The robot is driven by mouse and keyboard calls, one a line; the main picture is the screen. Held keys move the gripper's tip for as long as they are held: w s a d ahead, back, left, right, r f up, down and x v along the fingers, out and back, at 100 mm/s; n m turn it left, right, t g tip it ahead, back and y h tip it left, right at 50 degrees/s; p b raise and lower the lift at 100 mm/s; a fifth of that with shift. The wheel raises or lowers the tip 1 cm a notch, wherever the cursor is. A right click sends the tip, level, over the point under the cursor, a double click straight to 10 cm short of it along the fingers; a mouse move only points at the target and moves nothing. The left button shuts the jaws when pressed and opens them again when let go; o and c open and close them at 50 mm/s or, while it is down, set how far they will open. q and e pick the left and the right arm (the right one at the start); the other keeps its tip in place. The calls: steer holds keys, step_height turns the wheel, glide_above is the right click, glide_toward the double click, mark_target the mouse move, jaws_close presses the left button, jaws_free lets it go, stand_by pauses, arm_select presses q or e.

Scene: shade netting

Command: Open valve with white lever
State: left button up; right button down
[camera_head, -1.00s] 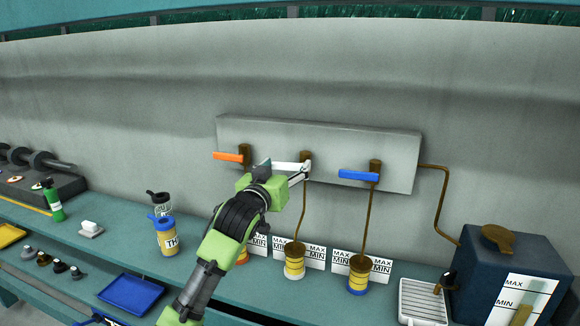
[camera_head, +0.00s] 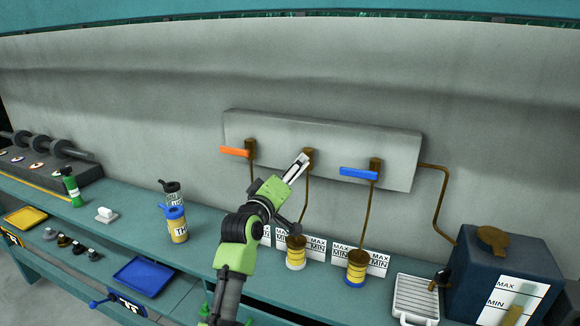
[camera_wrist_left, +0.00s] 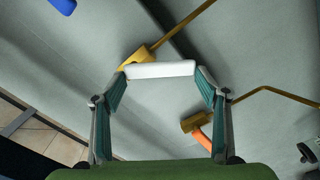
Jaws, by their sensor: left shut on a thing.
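The white lever (camera_wrist_left: 160,69) spans between the fingertips of my left gripper (camera_wrist_left: 161,76) in the left wrist view. In the head view the gripper (camera_head: 296,167) is shut on the lever at the middle brass valve (camera_head: 308,155). The lever slants from the valve down and to the left, toward the camera, and is partly hidden by the fingers. The middle brass valve also shows at the lever's left end in the wrist view (camera_wrist_left: 136,58). My right gripper is not in view.
An orange lever (camera_head: 235,152) is left of the middle valve and a blue lever (camera_head: 358,173) right of it, on a grey wall panel (camera_head: 400,150). Brass pipes lead down to yellow cups (camera_head: 357,270). Bottles (camera_head: 176,226) and a dark tank (camera_head: 480,275) stand on the bench.

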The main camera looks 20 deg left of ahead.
arm_select(q)
steer(key=shift+d+f+n+p, duration=0.2)
steer(key=shift+n+p, duration=0.15)
steer(key=shift+n, duration=0.4)
steer(key=shift+d+f+n+p, duration=0.15)
steer(key=shift+n+p, duration=0.2)
steer(key=shift+n, duration=0.4)
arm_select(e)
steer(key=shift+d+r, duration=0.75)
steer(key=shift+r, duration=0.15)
arm_select(q)
steer(key=o, duration=1.6)
steer(key=shift+s, duration=0.1)
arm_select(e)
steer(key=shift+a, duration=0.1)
arm_select(q)
steer(key=s, duration=1.2)
steer(key=shift+a, duration=0.2)
